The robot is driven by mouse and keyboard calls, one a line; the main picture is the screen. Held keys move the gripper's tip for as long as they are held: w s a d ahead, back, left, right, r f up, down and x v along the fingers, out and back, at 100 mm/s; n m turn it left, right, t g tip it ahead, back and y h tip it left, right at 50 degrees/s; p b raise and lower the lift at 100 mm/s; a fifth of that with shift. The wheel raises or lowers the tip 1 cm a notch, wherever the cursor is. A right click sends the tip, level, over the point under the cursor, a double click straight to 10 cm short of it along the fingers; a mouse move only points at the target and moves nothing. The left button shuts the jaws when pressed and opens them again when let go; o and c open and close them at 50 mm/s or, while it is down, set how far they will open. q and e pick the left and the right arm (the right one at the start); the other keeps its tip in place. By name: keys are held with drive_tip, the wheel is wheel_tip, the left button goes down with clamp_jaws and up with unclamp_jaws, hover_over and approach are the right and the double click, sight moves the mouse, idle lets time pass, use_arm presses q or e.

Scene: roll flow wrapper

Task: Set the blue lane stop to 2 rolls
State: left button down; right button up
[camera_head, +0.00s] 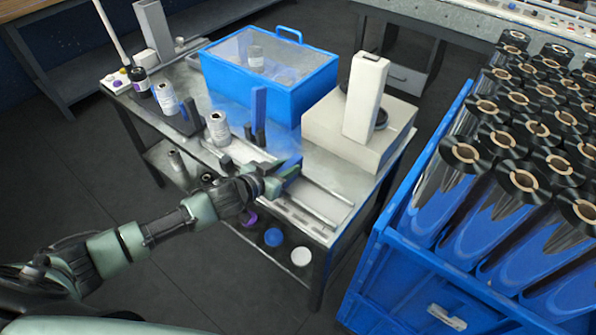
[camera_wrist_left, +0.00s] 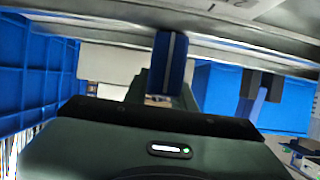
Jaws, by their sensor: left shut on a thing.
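My left gripper (camera_head: 284,178) reaches over the bench to the lane with metal rails (camera_head: 318,205). It is shut on a blue piece (camera_head: 292,163), which looks like the blue lane stop. In the left wrist view the blue stop (camera_wrist_left: 172,62) stands between the fingers, with a pale scale strip (camera_wrist_left: 158,101) near its end. Its exact position on the scale is unreadable. The fingers hide much of it in the head view. My right gripper is not in view.
A blue lidded box (camera_head: 270,85) and a pale machine block (camera_head: 340,125) stand behind the lane. An upright blue plate (camera_head: 258,106) and several labelled rolls (camera_head: 218,128) are to the left. A blue crate (camera_head: 400,265) of wrapped rolls is close on the right.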

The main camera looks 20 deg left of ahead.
use_arm(q)
drive_tip(key=a, duration=0.1)
drive_tip(key=w+a, duration=0.1)
drive_tip(key=a, duration=0.1)
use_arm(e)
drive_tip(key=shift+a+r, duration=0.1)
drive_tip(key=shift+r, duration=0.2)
use_arm(q)
drive_tip(key=c, duration=1.5)
unclamp_jaws()
drive_tip(key=o, duration=0.3)
drive_tip(key=shift+a, duration=0.1)
drive_tip(key=shift+o, duration=0.2)
